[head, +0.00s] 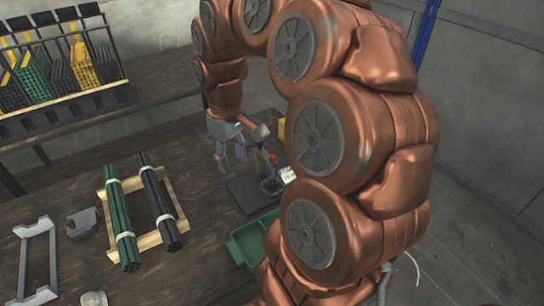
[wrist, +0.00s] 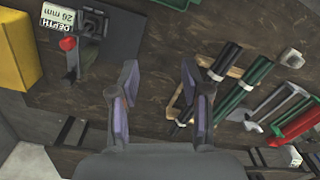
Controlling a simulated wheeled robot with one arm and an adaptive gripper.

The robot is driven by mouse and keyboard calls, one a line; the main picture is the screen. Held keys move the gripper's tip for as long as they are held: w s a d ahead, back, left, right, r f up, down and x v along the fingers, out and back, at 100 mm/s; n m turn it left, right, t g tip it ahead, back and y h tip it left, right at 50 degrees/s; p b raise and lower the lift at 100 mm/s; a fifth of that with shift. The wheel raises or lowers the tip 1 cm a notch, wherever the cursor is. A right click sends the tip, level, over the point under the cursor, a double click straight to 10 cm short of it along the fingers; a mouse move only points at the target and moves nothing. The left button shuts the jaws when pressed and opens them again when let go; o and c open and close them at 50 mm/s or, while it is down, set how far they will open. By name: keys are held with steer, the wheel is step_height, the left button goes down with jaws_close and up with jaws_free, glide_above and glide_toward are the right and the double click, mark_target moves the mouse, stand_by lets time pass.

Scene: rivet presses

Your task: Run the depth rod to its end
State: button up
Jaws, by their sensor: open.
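A small dark press (head: 270,184) stands on a dark base plate on the workbench, partly behind my arm. In the wrist view the press (wrist: 92,26) is at the upper left, with a red knob (wrist: 67,44) on a lever. A white label (wrist: 57,17) beside it reads "DEPTH 26 mm". I cannot tell clearly which part is the depth rod. My gripper (wrist: 160,72) is open and empty, its fingers wide apart over bare bench, to the right of the knob. In the head view my gripper (head: 231,160) is left of the press, apart from it.
A green tray (head: 236,251) lies in front of the press. Green rods (head: 121,225) and black rods (head: 160,208) lie in bundles on a wooden rack. A yellow block (wrist: 17,48) is beside the press. A grey frame (head: 38,262) lies far left. Sorted bins (head: 60,92) stand behind.

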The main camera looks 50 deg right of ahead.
steer(key=m, duration=0.1)
glide_above(273, 156)
step_height(273, 156, down, 2)
steer(key=shift+a+f+b, duration=0.1)
steer(key=shift+b, duration=0.35)
steer(key=shift+f+p, duration=0.75)
steer(key=shift+f, duration=3.1)
jaws_close()
